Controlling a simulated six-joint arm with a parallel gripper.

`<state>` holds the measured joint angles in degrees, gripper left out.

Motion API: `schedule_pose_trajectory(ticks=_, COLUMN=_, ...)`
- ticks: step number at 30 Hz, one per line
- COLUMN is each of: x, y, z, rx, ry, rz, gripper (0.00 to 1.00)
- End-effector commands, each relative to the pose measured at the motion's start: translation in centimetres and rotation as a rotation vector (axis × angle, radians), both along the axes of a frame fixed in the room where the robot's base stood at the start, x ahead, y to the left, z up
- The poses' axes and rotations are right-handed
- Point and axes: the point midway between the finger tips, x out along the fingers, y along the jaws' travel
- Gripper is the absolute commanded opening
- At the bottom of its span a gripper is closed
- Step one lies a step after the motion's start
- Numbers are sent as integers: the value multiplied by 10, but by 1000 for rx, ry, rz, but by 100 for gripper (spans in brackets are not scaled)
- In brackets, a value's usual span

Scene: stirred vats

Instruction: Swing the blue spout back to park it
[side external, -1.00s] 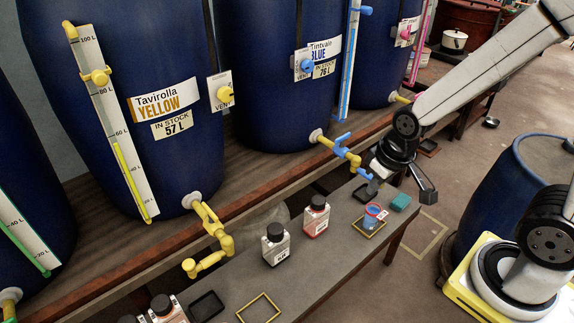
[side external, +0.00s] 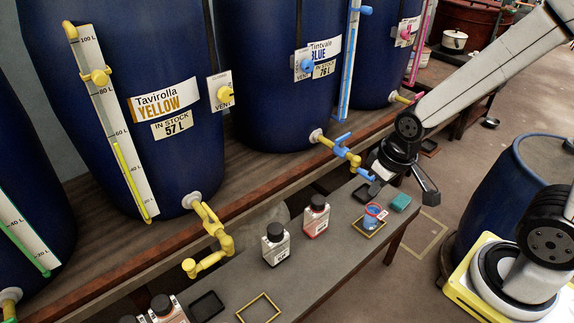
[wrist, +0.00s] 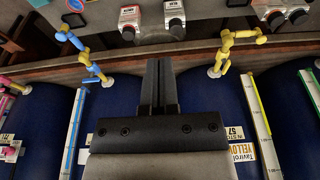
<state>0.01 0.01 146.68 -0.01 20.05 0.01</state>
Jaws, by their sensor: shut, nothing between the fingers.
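The blue spout (side external: 366,174) hangs from the tap on the BLUE vat (side external: 280,75), pointing outward over the bench. Its blue handle (side external: 342,138) stands out above the yellow tap body. In the wrist view the blue tap (wrist: 75,41) is at upper left, clear of the fingers. My gripper (wrist: 158,62) is shut and empty, its two dark fingers together between the blue tap and the yellow spout (wrist: 236,42). In the side view my wrist is just right of the blue spout; the fingertips are hard to make out there.
The yellow vat's spout (side external: 208,262) sticks out over the bench at left. Two bottles, one dark-labelled (side external: 275,245) and one red (side external: 316,215), stand on the bench (side external: 325,262). A blue drum (side external: 510,200) stands at right.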

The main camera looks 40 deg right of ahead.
Motion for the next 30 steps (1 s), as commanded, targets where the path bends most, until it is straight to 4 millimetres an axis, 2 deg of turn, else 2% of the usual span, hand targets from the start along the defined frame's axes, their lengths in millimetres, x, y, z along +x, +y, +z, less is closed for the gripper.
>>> schedule_pose_trajectory(ticks=6, x=0, y=0, z=0, rx=0, ry=0, rz=0, gripper=0)
schedule_pose_trajectory(ticks=8, x=0, y=0, z=0, rx=0, ry=0, rz=0, gripper=16)
schedule_pose_trajectory(ticks=13, x=5, y=-2, z=-1, rx=-5, ry=3, rz=-1, gripper=70)
schedule_pose_trajectory(ticks=14, x=7, y=-3, z=-1, rx=-8, ry=5, rz=-2, gripper=74)
schedule_pose_trajectory(ticks=20, x=32, y=-16, z=-7, rx=-40, ry=26, rz=-2, gripper=74)
schedule_pose_trajectory(ticks=30, x=98, y=-62, z=-35, rx=-140, ry=81, rz=-8, gripper=74)
